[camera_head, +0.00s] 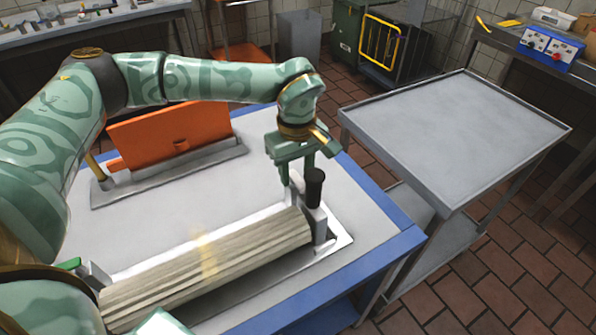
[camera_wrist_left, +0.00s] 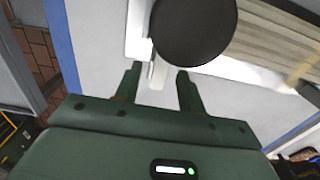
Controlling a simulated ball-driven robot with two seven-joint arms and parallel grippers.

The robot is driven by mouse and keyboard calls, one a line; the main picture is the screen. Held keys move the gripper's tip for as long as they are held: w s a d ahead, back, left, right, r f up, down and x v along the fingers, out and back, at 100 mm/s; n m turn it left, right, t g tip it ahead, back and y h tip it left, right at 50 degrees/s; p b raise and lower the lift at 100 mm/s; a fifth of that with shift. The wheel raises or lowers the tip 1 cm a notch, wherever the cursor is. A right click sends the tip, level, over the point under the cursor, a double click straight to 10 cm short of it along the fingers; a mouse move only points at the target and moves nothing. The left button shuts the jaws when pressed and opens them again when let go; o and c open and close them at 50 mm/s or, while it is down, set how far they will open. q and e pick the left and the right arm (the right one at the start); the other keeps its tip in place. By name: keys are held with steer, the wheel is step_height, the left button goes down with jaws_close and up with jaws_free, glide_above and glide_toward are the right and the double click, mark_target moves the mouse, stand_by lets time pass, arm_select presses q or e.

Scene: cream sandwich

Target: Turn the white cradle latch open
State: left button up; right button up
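The white cradle latch (camera_head: 297,181) stands at the far right end of the metal cradle (camera_head: 342,240), beside a black knob (camera_head: 315,187). My left gripper (camera_head: 298,170) hangs over it with fingers pointing down. In the left wrist view the fingers of my left gripper (camera_wrist_left: 158,72) are apart, with the narrow white latch (camera_wrist_left: 157,74) showing in the gap between them. Whether either finger touches it I cannot tell. The round black knob (camera_wrist_left: 193,30) is just beyond the fingertips. My right gripper is not in view.
A long pale grooved roll (camera_head: 215,265) lies in the cradle on the blue-edged table (camera_head: 400,245). An orange panel (camera_head: 165,136) stands behind on a metal base. A bare grey side table (camera_head: 455,130) is at the right. The middle of the blue-edged table is clear.

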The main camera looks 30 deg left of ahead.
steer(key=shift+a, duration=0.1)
arm_select(q)
steer(key=c, duration=0.9)
jaws_close()
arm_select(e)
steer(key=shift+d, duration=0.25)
